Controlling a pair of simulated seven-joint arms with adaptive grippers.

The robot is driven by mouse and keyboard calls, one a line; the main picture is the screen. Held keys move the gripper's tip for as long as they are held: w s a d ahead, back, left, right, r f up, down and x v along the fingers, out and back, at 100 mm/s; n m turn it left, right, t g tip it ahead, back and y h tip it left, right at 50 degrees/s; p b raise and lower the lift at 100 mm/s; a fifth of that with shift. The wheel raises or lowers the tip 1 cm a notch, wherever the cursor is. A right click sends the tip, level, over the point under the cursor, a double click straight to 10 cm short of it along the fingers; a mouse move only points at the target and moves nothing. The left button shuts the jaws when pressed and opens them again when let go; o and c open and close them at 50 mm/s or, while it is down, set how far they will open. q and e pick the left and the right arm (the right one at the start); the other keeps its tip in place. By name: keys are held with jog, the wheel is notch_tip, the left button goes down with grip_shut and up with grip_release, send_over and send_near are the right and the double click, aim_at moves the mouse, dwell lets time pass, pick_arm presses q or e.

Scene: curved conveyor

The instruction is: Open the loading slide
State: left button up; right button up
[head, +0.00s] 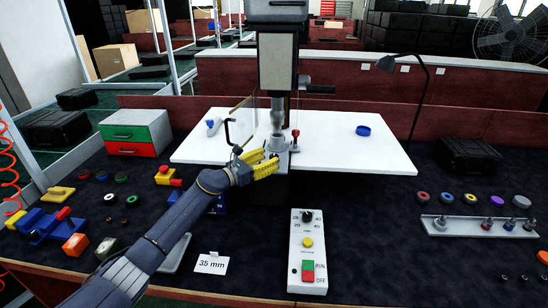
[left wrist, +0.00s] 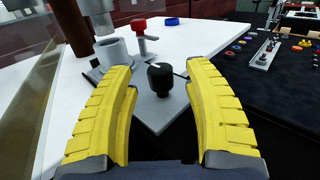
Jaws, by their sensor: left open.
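The loading slide shows as a grey plate (left wrist: 170,116) with a black knob (left wrist: 160,79) near its front end. A grey cylindrical cup (left wrist: 112,51) and a red-handled clamp (left wrist: 141,27) stand behind the knob; the cup (head: 277,144) and clamp (head: 295,137) also show in the head view. My left gripper (head: 265,163) is at the front edge of the white table, in front of the press column. In the left wrist view its yellow fingers are open, one on each side of the knob, with gaps visible. The fingers hide the knob in the head view.
The white table (head: 355,146) holds a blue ring (head: 363,131). A control box (head: 307,252) with buttons stands in front. A green and red drawer unit (head: 136,133) and several loose parts lie left. A parts rack (head: 478,227) is right. The dark mat between is largely clear.

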aim_at(274, 156)
pick_arm(q)
jog(key=shift+x, duration=1.55)
grip_shut()
